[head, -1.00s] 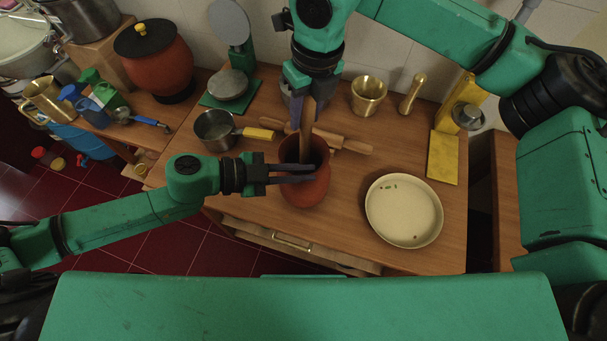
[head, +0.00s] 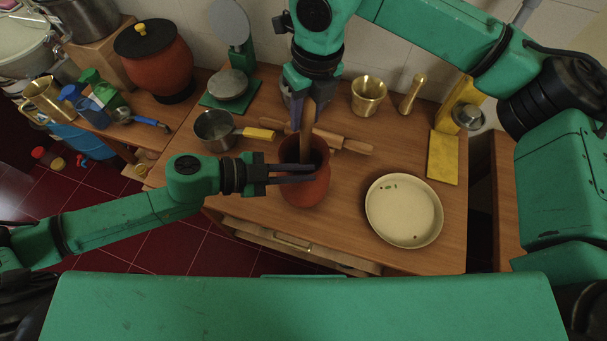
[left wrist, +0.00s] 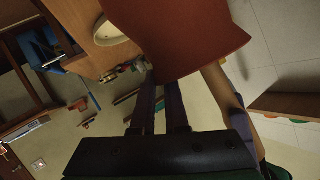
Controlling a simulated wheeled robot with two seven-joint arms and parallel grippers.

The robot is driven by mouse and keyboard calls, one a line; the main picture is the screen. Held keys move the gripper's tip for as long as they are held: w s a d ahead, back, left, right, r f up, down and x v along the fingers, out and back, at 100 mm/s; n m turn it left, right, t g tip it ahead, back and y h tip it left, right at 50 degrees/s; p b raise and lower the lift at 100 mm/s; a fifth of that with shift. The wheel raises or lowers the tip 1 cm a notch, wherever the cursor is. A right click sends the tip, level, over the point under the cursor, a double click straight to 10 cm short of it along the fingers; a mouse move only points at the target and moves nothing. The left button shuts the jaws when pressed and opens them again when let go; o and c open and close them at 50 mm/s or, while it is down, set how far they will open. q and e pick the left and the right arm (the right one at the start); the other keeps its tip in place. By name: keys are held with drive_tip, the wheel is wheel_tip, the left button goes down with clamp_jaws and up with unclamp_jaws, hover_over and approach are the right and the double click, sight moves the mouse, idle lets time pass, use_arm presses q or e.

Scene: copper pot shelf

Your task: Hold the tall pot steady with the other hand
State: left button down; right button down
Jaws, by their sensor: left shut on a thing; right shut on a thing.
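The tall pot (head: 306,191), reddish-brown clay with a dark open mouth, stands upright on the wooden counter. My left gripper (head: 304,173) reaches in from the left and is shut on the pot at its upper part. In the left wrist view the pot (left wrist: 180,35) fills the top, with my left fingers (left wrist: 161,105) at its edge. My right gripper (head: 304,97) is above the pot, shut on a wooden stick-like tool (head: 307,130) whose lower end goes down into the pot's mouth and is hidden. The tool also shows in the left wrist view (left wrist: 222,88).
A rolling pin (head: 345,144) lies behind the pot. A cream plate (head: 404,225) is to its right, a saucepan (head: 213,127) to its left. A brass mortar (head: 368,93) and pestle (head: 412,92) stand behind. The counter's front edge is close to the pot.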

use_arm(q)
drive_tip(key=shift+f, duration=0.2)
use_arm(e)
drive_tip(key=shift+r, duration=0.2)
drive_tip(key=shift+f, duration=1.75)
drive_tip(key=shift+r, duration=1.75)
